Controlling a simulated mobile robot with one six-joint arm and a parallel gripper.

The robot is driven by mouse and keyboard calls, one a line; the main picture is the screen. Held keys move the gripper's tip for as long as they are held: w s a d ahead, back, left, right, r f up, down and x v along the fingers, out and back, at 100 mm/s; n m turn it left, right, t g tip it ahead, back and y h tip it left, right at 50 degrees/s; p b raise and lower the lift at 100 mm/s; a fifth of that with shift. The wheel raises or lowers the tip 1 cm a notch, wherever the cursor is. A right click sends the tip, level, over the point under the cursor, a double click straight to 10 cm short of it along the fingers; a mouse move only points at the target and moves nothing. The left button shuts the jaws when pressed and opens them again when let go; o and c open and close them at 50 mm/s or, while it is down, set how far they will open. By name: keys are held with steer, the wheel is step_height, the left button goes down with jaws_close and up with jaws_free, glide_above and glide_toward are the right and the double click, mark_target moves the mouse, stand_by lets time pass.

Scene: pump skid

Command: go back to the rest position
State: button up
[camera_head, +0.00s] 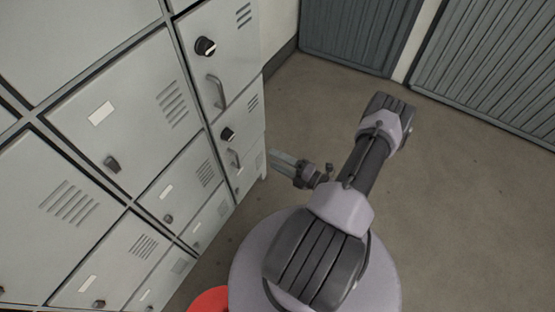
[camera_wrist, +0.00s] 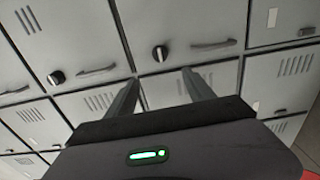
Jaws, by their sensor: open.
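My gripper (camera_wrist: 158,92) shows in the wrist view with its two dark fingers apart and nothing between them. It points toward the grey lockers, with a locker door and its dark round knob (camera_wrist: 160,54) beyond the fingertips. In the head view my gripper (camera_head: 278,163) is small and partly hidden by my arm, beside the right end of the locker bank. It appears apart from the locker doors, though the exact gap cannot be told.
The grey locker bank (camera_head: 107,78) fills the left, with knobs and bar handles such as the upper handle (camera_head: 216,92) sticking out. A red object (camera_head: 210,300) shows at the bottom edge. Ribbed grey panels (camera_head: 355,32) stand at the back. The floor (camera_head: 470,200) on the right is clear.

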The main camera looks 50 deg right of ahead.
steer(key=w+a+r+n+g+y, duration=0.35)
steer(key=a+r+n+g, duration=0.45)
steer(key=r+n, duration=0.45)
steer(key=w+a+r+n+g+y, duration=0.3)
steer(key=a+r+n+g+y, duration=0.25)
steer(key=a+r+n, duration=0.65)
steer(key=s+a+r+n+h, duration=0.4)
steer(key=r+n, duration=0.3)
steer(key=n, duration=0.4)
steer(key=s+a+r+n+t+h, duration=0.1)
steer(key=s+a+r+n+h, duration=0.4)
steer(key=n, duration=0.7)
steer(key=s+a+r, duration=0.1)
steer(key=s, duration=0.1)
steer(key=shift+s+r+h, duration=0.3)
steer(key=shift+r, duration=0.1)
steer(key=shift+n+t, duration=0.25)
